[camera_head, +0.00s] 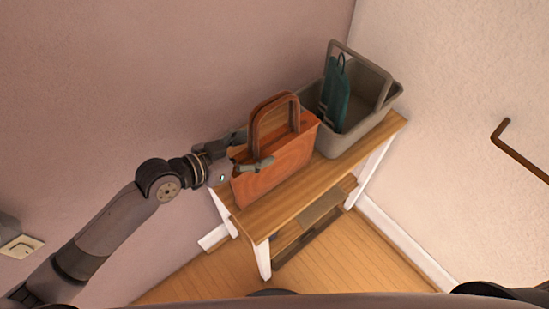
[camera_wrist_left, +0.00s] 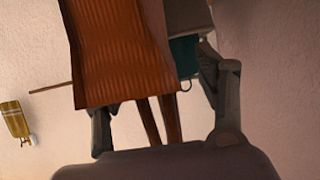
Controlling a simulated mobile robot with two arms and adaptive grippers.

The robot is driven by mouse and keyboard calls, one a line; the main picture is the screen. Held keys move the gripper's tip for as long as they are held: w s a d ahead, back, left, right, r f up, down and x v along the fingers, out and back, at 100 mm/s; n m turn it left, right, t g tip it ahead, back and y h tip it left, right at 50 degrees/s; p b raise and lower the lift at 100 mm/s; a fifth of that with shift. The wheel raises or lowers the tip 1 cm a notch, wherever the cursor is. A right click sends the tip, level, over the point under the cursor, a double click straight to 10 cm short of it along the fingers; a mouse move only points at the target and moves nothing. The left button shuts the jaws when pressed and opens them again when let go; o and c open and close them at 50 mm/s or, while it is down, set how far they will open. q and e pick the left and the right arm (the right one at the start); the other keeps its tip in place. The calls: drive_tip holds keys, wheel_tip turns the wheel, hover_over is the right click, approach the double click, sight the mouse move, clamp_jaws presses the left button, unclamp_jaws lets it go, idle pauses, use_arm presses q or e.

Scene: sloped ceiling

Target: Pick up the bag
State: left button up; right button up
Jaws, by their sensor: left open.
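The bag (camera_head: 275,165) is orange-brown with two arched brown handles and stands upright on a wooden bench. My left gripper (camera_head: 254,149) is open at the bag's left end, with one finger in front of its face and the other toward the wall behind it. In the left wrist view the bag (camera_wrist_left: 120,55) appears upside down, its handles hanging down between the spread fingers of the gripper (camera_wrist_left: 166,90). The left finger there is close to the bag; whether it touches cannot be told. My right gripper is out of view.
A grey bin (camera_head: 345,140) with a raised handle and a teal item (camera_head: 334,98) inside stands right behind the bag on the bench (camera_head: 262,218). Walls border the bench on two sides. A brown rod (camera_head: 522,152) juts in at the right. The floor in front is clear.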

sight(271, 144)
use_arm(q)
drive_tip(key=shift+w+d, duration=0.2)
drive_tip(key=shift+d, duration=0.25)
drive_tip(key=x, duration=0.1)
drive_tip(key=p+x, duration=0.1)
drive_tip(key=x, duration=0.1)
drive_tip(key=p+x, duration=0.1)
drive_tip(key=shift+s+d+r, duration=0.1)
drive_tip(key=shift+d+r, duration=0.15)
drive_tip(key=shift+d, duration=0.15)
drive_tip(key=shift+d+f, duration=0.15)
drive_tip(key=shift+c, duration=0.2)
drive_tip(key=shift+c, duration=0.6)
clamp_jaws()
